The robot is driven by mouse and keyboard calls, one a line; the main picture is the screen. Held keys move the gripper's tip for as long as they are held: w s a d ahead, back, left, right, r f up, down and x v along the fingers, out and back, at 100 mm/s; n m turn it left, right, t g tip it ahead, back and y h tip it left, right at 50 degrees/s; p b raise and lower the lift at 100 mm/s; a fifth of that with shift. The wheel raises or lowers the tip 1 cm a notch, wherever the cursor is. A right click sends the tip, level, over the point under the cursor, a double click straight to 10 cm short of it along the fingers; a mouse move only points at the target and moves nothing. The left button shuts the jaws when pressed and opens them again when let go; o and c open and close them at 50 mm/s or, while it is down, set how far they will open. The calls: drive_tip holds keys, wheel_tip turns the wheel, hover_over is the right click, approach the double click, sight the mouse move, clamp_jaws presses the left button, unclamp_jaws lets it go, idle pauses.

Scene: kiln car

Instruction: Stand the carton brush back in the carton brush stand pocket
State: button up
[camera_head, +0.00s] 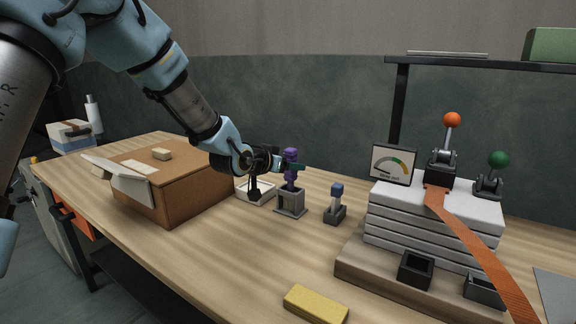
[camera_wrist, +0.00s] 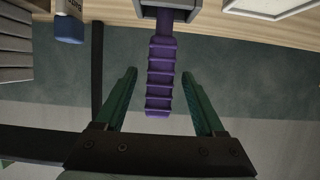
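The carton brush, with a ribbed purple handle (camera_head: 291,157), stands upright with its lower end at the grey carton brush stand (camera_head: 291,203) on the bench. Its lower end is hidden in or behind the stand's top. In the wrist view the purple handle (camera_wrist: 160,75) runs down the middle from the grey stand (camera_wrist: 178,4). My gripper (camera_head: 297,166) is level at the handle. Its two green fingers are spread, one on each side of the handle, with a visible gap on both sides, as the gripper (camera_wrist: 159,73) shows in the wrist view.
A white tray (camera_head: 256,193) and a cardboard carton (camera_head: 178,190) are to the left. A yellow block (camera_head: 316,305) lies at the front. Stacked grey slabs with levers (camera_head: 435,213) fill the right.

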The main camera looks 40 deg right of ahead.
idle(0.6)
drive_tip(key=p+v, duration=0.1)
drive_tip(key=v, duration=0.7)
drive_tip(key=shift+p, duration=0.4)
idle(1.0)
drive_tip(key=v, duration=1.1)
drive_tip(key=shift+b, duration=0.3)
idle(0.5)
